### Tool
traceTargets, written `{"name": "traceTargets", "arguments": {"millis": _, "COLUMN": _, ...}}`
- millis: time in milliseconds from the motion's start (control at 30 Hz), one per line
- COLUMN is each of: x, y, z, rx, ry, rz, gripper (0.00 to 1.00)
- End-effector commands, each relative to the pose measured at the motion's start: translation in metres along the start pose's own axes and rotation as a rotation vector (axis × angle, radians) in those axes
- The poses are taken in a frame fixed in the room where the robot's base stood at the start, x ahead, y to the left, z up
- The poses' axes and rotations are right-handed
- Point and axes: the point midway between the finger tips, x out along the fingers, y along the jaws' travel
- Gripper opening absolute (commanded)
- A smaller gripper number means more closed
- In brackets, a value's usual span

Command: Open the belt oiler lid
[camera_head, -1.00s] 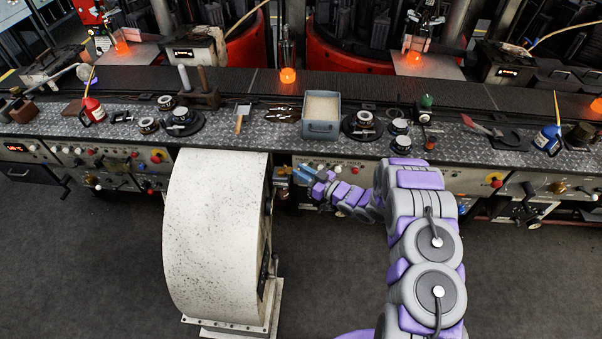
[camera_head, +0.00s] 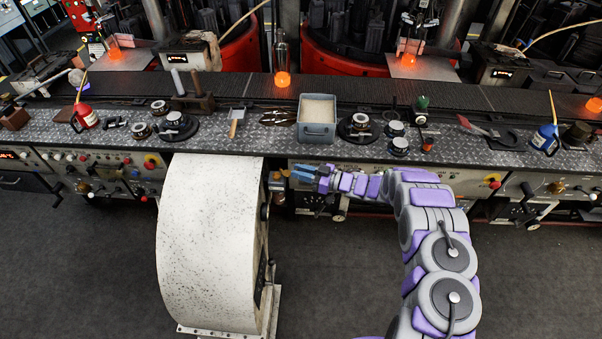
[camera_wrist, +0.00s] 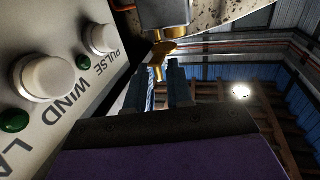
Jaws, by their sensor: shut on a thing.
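The belt oiler (camera_head: 278,187) is a small grey and brass fitting at the right side of the big white guard, below the bench edge. In the wrist view its metal body (camera_wrist: 165,14) hangs at the top, with a brass lid piece (camera_wrist: 163,50) under it. My gripper (camera_head: 293,172) reaches it from the right. In the wrist view my gripper (camera_wrist: 168,72) has its two fingers around the lower end of the brass piece, shut on it. The fingers partly hide the contact, and I cannot tell how far the lid is tilted.
The white guard (camera_head: 208,245) stands just left of the oiler. A control panel with white and green buttons (camera_wrist: 42,78) is close to my fingers in the wrist view. The bench (camera_head: 250,142) above holds tools and a grey bin (camera_head: 317,132). The floor in front is clear.

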Motion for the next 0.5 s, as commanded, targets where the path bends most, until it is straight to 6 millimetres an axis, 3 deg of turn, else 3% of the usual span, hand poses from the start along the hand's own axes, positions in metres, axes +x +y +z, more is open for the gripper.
{"name": "traceTargets", "arguments": {"millis": 67, "x": -0.0002, "y": 0.0015, "z": -0.0012, "rx": -0.003, "ry": 0.001, "rz": 0.003, "gripper": 0.0}}
{"name": "traceTargets", "arguments": {"millis": 100, "x": -0.0003, "y": 0.0014, "z": -0.0012, "rx": -0.003, "ry": 0.001, "rz": 0.003, "gripper": 0.22}}
{"name": "traceTargets", "arguments": {"millis": 233, "x": -0.0001, "y": 0.001, "z": -0.0009, "rx": -0.002, "ry": 0.001, "rz": 0.003, "gripper": 0.34}}
{"name": "traceTargets", "arguments": {"millis": 500, "x": -0.0016, "y": 0.0004, "z": -0.0004, "rx": -0.001, "ry": 0.0, "rz": 0.002, "gripper": 0.34}}
